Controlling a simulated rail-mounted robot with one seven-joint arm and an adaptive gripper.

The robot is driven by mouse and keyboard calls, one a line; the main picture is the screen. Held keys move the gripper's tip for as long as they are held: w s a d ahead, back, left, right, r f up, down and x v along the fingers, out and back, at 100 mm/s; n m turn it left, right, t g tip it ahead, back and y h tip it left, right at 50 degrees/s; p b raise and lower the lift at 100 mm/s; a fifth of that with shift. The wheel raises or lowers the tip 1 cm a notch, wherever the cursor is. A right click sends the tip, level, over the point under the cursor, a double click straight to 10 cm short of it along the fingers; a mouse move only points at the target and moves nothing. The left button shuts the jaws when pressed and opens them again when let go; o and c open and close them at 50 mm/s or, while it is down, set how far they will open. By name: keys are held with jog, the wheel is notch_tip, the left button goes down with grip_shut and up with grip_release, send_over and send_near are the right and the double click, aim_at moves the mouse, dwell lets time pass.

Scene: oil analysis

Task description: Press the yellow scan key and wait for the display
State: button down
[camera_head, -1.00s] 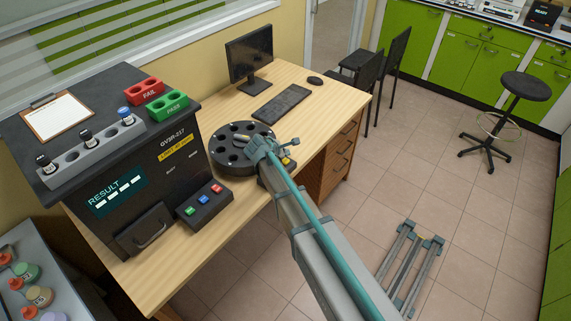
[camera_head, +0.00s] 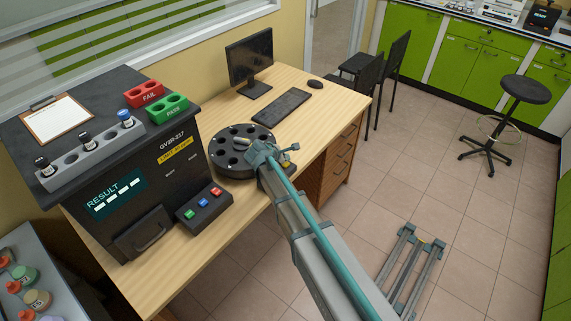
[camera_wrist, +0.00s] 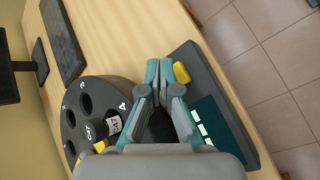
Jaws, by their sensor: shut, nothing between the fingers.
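The yellow scan key (camera_wrist: 183,74) sits on a dark scanner box (camera_wrist: 183,52) beside the carousel; in the head view, a bit of yellow (camera_head: 286,163) shows beside my gripper (camera_head: 262,153). In the wrist view my gripper (camera_wrist: 166,74) is shut and empty. Its fingertips are just left of the key in the picture; I cannot tell whether they touch it. The scanner's display (camera_wrist: 204,124) is dark teal with several pale dashes and no readable value; my gripper partly covers the box.
The round black carousel (camera_wrist: 88,88) stands close beside my gripper and holds a dark-capped vial (camera_wrist: 112,123). The analyser (camera_head: 140,190) with its RESULT screen and three-button box (camera_head: 204,208) is to the left. A keyboard (camera_head: 281,105) and monitor (camera_head: 250,60) stand behind.

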aim_at(285, 165)
jog(key=shift+f, duration=0.15)
dwell(0.5)
jog(key=shift+f, duration=0.3)
jog(key=shift+f+b, duration=0.5)
jog(key=shift+b, duration=0.05)
dwell(0.8)
jog(key=shift+r, duration=0.15)
jog(key=shift+r+p, duration=0.55)
jog(key=shift+r, duration=0.25)
jog(key=shift+r+p, duration=1.4)
jog(key=shift+r, duration=1.15)
